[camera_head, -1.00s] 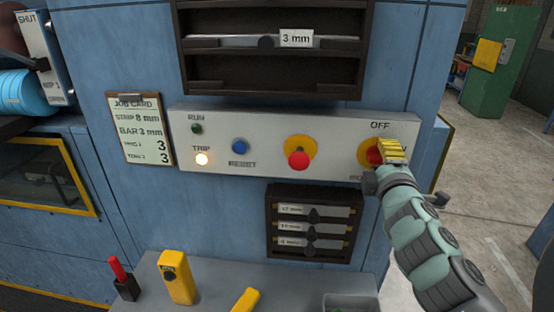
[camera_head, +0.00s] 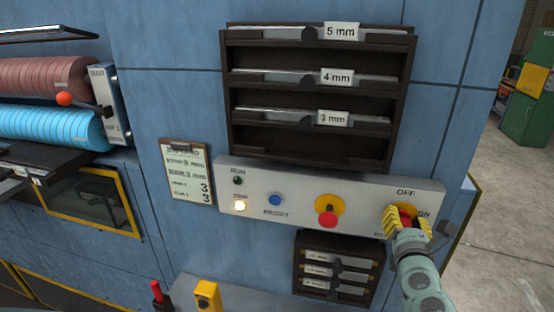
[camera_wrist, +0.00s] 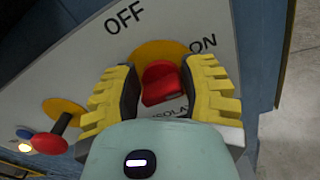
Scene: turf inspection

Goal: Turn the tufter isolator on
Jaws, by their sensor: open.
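The isolator is a red knob (camera_wrist: 161,82) on a yellow disc (camera_wrist: 150,50), with OFF and ON printed on the panel around it. In the head view the isolator (camera_head: 405,216) is at the right end of the white control panel (camera_head: 290,198), partly hidden by my gripper (camera_head: 407,221). In the wrist view my gripper (camera_wrist: 160,95) has its yellow fingers open on either side of the red knob. Whether the fingers touch the knob I cannot tell. The TRIP lamp (camera_head: 240,205) is lit and the RUN lamp (camera_head: 238,181) is dark.
A red mushroom button (camera_head: 327,219) and a blue RESET button (camera_head: 275,200) sit left of the isolator. A dark rack (camera_head: 230,110) with bars is above the panel, and a smaller rack (camera_head: 298,265) below. Open floor lies to the right.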

